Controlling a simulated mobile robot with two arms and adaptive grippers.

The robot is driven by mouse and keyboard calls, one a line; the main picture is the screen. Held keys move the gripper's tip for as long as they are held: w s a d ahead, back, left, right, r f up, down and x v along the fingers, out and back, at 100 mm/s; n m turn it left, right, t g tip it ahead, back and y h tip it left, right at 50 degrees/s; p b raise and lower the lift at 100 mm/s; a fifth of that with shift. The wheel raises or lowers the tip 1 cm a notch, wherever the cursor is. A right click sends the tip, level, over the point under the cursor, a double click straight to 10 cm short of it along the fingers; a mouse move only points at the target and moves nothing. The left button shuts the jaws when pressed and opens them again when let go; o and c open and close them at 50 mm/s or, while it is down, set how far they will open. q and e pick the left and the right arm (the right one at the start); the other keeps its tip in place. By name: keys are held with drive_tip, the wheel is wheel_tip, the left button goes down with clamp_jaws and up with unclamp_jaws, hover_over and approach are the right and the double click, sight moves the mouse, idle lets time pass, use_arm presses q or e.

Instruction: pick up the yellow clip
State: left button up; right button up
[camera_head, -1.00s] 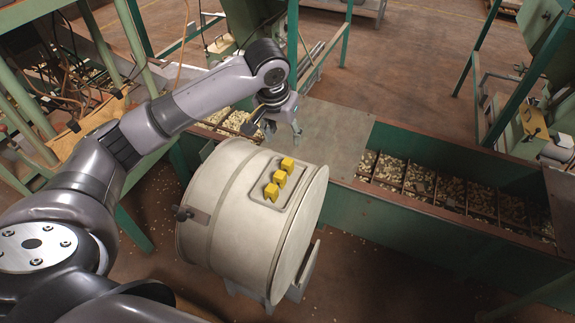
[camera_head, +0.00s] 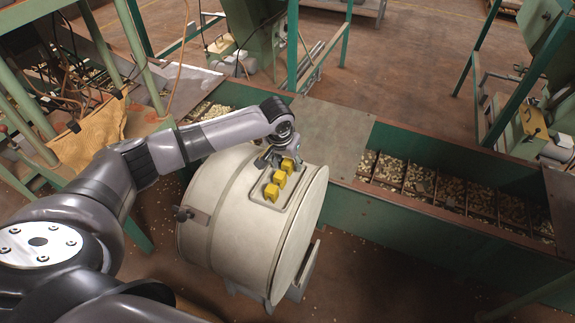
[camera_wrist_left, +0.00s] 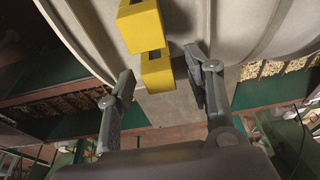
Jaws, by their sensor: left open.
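Three yellow clips sit in a row in a shallow tray (camera_head: 261,201) on top of a pale drum. The far clip (camera_head: 288,165) is closest to my left gripper (camera_head: 277,160), then come the middle clip (camera_head: 279,178) and the near clip (camera_head: 271,191). In the left wrist view, my left gripper (camera_wrist_left: 160,75) is open, with a finger on either side. One yellow clip (camera_wrist_left: 157,72) shows between its fingertips, and another (camera_wrist_left: 140,25) lies just beyond them. I cannot tell whether the fingers touch a clip. My right gripper is out of view.
The pale drum (camera_head: 235,240) has a curved top. Behind it runs a green trough with compartments of nuts (camera_head: 440,190) and a flat metal cover (camera_head: 335,130). Green posts (camera_head: 292,45) stand at the back. Open floor (camera_head: 400,270) lies to the right.

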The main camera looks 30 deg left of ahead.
sight(288, 162)
use_arm(q)
drive_tip(key=shift+w+f, duration=0.1)
drive_tip(key=shift+f, duration=0.3)
drive_tip(key=shift+c, duration=0.3)
drive_tip(key=c, duration=1)
drive_tip(key=shift+r, duration=0.15)
wheel_tip(288, 162, up, 20)
drive_tip(key=shift+f, duration=0.1)
